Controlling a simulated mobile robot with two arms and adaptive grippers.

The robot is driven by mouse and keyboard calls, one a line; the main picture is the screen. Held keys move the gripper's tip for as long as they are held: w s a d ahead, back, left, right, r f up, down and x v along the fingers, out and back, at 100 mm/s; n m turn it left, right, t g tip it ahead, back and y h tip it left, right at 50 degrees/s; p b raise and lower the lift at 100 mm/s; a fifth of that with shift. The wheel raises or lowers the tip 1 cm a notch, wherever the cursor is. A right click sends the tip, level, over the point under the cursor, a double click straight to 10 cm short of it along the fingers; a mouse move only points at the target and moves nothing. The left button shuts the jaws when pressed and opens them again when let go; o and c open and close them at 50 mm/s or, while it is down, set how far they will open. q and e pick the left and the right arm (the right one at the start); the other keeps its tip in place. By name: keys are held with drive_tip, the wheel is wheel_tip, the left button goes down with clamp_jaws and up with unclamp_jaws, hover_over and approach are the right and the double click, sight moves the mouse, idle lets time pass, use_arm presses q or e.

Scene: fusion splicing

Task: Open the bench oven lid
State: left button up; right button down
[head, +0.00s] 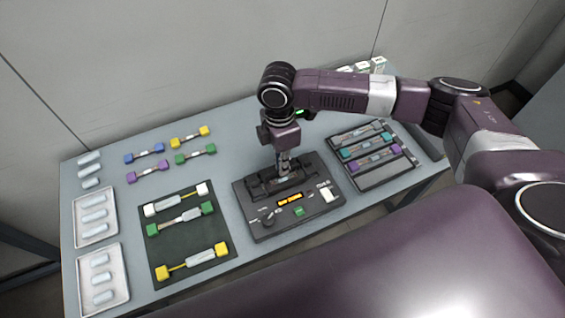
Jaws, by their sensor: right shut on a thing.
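The bench oven (252,218) is a dark box at the middle of the table, with a lit yellow display, a knob, a green button and a white switch on its front panel. Its lid (262,187) is the dark raised part at the back of its top. My right gripper (285,166) comes straight down on the lid and is shut on it, at the handle area. The fingers hide part of the lid, and I cannot tell whether it is lifted. My left gripper is not in view.
A dark mat (190,268) with several splice pieces lies left of the oven. White trays (128,282) stand at the far left. A dark rack (392,174) with coloured pieces is on the right. Loose coloured pieces lie behind the mat, near the wall.

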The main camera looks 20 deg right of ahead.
drive_tip(key=shift+w+a+r+g+p, duration=0.1)
drive_tip(key=shift+w+r+g+p, duration=0.25)
drive_tip(key=shift+g+p, duration=0.2)
drive_tip(key=shift+w+g, duration=0.15)
drive_tip(key=shift+g, duration=0.2)
drive_tip(key=shift+w+g, duration=0.2)
drive_tip(key=shift+g, duration=0.1)
drive_tip(key=shift+w+g+b, duration=0.3)
drive_tip(key=shift+g+b, duration=0.05)
drive_tip(key=shift+g, duration=0.25)
drive_tip(key=shift+w+r+g+b, duration=0.2)
drive_tip(key=shift+w+g+b, duration=0.5)
drive_tip(key=shift+g+b, duration=0.75)
